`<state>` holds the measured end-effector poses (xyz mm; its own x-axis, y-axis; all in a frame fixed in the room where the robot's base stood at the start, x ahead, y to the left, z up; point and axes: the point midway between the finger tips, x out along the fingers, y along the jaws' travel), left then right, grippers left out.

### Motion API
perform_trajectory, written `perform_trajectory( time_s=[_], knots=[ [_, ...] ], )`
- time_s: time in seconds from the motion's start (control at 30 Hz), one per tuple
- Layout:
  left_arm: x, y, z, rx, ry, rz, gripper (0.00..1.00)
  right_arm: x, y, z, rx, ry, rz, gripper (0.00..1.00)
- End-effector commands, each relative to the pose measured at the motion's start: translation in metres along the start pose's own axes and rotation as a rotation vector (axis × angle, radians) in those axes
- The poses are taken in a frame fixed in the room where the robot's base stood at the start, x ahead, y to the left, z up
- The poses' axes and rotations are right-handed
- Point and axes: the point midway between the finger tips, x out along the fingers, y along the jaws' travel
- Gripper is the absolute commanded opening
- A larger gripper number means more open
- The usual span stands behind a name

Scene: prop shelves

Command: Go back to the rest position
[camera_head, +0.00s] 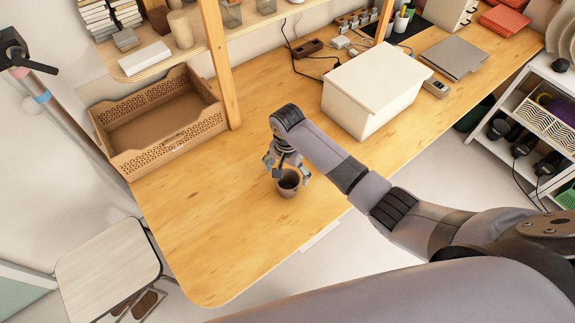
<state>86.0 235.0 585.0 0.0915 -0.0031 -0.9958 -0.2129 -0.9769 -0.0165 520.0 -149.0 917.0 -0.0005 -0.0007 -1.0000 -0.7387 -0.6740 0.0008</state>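My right gripper (289,172) hangs over the wooden table at the end of the arm that comes in from the right. It points down at a small dark brown cup (289,188), which stands upright on the table near the front edge. The fingers are spread, one on each side of the cup's rim. Whether they touch the cup cannot be made out. My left gripper is not in view.
The table (215,245) is clear in front. A brown crate (160,142) stands at the left, beside a wooden shelf post (219,65). A white lidded box (372,92) stands behind my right arm. A stool (108,268) is at lower left.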

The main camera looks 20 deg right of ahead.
Motion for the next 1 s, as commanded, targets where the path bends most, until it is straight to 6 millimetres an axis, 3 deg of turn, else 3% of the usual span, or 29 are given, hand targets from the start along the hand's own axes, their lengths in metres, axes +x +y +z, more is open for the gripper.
perform_trajectory(
  time_s=[0.1,0.23,0.47,0.6,0.77,0.9,1.0],
  knots=[
    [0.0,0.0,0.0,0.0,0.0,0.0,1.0,-0.019,0.0,0.0,-0.001,0.001,-0.002,0.87],
    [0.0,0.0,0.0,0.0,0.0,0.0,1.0,-0.03,0.0,0.0,0.0,0.0,0.001,0.87],
    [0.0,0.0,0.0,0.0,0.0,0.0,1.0,-0.034,0.001,0.0,0.0,0.0,0.001,0.87],
    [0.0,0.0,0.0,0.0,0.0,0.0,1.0,-0.028,0.007,0.014,-0.058,-0.008,-0.017,0.87],
    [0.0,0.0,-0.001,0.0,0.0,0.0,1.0,-0.016,0.037,0.056,-0.273,-0.008,-0.093,0.87],
    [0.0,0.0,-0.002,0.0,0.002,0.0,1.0,-0.019,0.08,0.089,-0.492,0.04,-0.165,0.87],
    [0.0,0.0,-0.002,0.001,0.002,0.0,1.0,-0.028,0.111,0.104,-0.617,0.089,-0.19,0.87]
  ],
)
